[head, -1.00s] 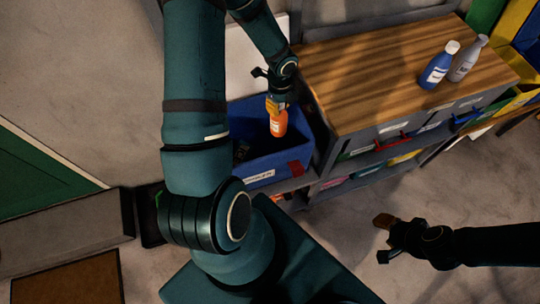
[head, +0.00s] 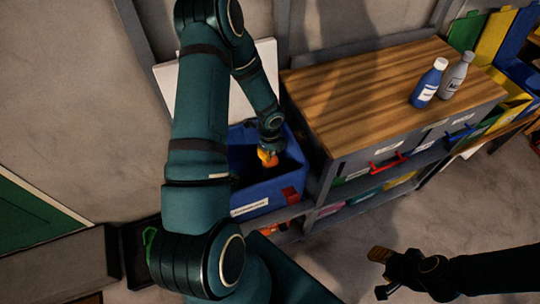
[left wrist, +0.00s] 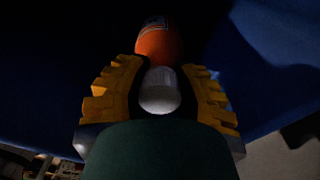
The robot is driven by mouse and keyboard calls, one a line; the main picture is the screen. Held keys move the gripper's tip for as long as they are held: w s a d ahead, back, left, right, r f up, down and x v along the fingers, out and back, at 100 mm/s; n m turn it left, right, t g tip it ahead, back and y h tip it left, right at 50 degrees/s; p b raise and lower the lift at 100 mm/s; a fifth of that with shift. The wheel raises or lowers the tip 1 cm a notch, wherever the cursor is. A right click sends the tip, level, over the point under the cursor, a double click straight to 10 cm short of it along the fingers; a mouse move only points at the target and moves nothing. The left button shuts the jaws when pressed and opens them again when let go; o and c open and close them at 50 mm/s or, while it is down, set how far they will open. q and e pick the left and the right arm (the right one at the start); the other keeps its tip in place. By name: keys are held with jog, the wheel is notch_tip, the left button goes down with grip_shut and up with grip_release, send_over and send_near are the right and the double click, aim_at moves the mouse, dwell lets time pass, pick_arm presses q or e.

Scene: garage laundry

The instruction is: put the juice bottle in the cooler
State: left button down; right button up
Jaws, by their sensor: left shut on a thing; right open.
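The orange juice bottle (left wrist: 158,45) with a white cap is held by the cap end between the yellow fingers of my left gripper (left wrist: 160,92) in the left wrist view. In the head view my left gripper (head: 268,156) is down at the blue cooler (head: 262,192), inside its opening, and little of the bottle shows there. The cooler's dark inside surrounds the bottle; whether it touches the bottom cannot be seen. My right gripper (head: 379,272) is open and empty over the floor at the lower right.
A wooden-topped workbench (head: 350,95) with drawers stands right of the cooler. A blue bottle (head: 428,84) and a grey bottle (head: 456,76) stand at its far right. A white panel (head: 205,95) is behind the cooler. The floor at lower right is clear.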

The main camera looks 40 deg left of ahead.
pick_arm(q)
jog(key=shift+w+f, duration=0.1)
jog(key=shift+f, duration=0.65)
jog(key=shift+f+b, duration=0.3)
jog(key=shift+b, duration=0.1)
jog(key=c, duration=0.8)
grip_release()
jog(key=shift+o, duration=0.2)
jog(key=shift+r, duration=0.15)
